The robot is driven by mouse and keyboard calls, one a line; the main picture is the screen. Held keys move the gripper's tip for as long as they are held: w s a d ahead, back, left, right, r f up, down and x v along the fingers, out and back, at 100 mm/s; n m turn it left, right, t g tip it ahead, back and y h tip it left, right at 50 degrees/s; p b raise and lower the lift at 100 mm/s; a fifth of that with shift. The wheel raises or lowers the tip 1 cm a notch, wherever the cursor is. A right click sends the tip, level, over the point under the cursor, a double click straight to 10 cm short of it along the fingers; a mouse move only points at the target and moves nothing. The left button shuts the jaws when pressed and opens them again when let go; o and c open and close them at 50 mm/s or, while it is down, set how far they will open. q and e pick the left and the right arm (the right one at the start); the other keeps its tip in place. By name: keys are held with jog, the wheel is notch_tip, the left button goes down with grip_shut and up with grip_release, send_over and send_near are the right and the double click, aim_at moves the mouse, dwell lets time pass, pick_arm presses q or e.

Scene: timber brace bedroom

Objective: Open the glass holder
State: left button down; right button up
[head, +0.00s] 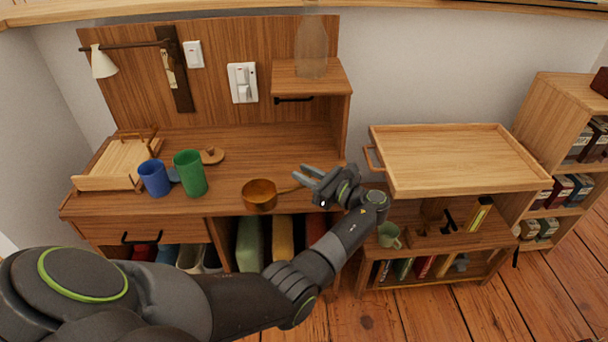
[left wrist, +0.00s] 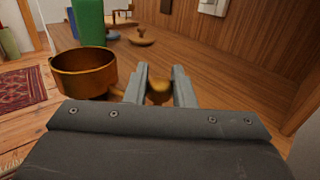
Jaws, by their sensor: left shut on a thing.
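A wooden wall compartment (head: 320,76) at the upper right of the desk has a dark handle (head: 294,99) on its front and a clear glass bottle (head: 312,52) on top. Its front looks shut. I cannot tell for certain that this is the glass holder. My left gripper (head: 303,178) is over the desk's right part, below and apart from that handle. It is shut on the thin handle of a round brown pan (head: 260,196). The left wrist view shows the pan (left wrist: 84,76) left of the fingers (left wrist: 159,74), with a rounded brown piece between them. My right gripper is not in view.
A blue cup (head: 154,178), a green cup (head: 190,174) and a wooden tray (head: 112,166) stand at the desk's left. A wooden tray-topped cart (head: 455,158) stands right of the desk, close to my left arm. The desk's back middle is clear.

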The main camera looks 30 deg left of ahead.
pick_arm(q)
jog(key=c, duration=1.3)
grip_release()
jog(key=shift+o, duration=0.2)
jog(key=shift+d, duration=0.1)
jog(key=s+d+b, duration=0.1)
jog(key=s+d, duration=0.1)
jog(key=d, duration=1.5)
jog(key=shift+b, duration=0.35)
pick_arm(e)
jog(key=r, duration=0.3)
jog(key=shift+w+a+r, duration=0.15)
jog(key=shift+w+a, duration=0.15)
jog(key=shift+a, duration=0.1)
